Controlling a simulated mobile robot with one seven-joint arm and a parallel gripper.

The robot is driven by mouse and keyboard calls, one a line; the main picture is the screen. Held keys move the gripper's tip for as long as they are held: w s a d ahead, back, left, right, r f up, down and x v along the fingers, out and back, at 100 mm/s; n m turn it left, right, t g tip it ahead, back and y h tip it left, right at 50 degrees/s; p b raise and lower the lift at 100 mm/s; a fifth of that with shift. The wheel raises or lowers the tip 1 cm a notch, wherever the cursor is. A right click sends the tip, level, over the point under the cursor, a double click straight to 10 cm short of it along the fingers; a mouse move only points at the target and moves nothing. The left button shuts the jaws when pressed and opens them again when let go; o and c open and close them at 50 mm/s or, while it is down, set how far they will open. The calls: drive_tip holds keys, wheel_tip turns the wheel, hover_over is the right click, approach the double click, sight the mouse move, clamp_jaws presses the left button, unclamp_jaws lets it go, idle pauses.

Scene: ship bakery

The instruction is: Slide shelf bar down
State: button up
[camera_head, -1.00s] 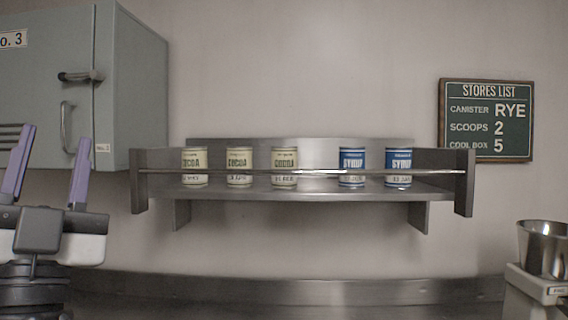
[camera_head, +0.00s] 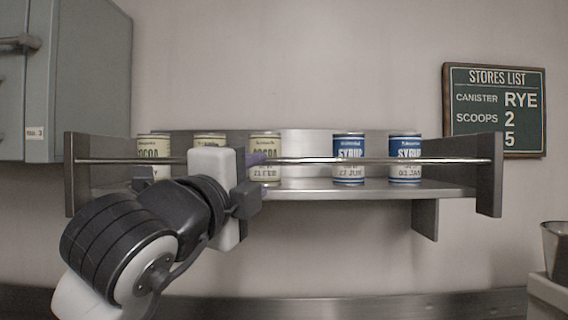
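The shelf bar (camera_head: 450,161) is a thin shiny metal rod across the front of a steel wall shelf (camera_head: 310,188). It runs level between the shelf's dark end brackets, in front of the cans at about mid-height. My gripper (camera_head: 257,159) is up at the bar, left of the shelf's middle, its body covering part of the rod.
Three cream cocoa cans (camera_head: 265,172) and two blue syrup cans (camera_head: 405,172) stand on the shelf behind the bar. A grey cabinet (camera_head: 85,80) is at the upper left. A stores list board (camera_head: 495,110) hangs on the right. A metal cup (camera_head: 555,250) stands lower right.

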sight(283, 162)
drive_tip(key=p+x, duration=0.3)
drive_tip(key=x, duration=0.7)
drive_tip(key=shift+r, duration=0.15)
drive_tip(key=shift+w+d, duration=0.25)
drive_tip(key=shift+w, duration=0.35)
drive_tip(key=shift+c, duration=0.5)
clamp_jaws()
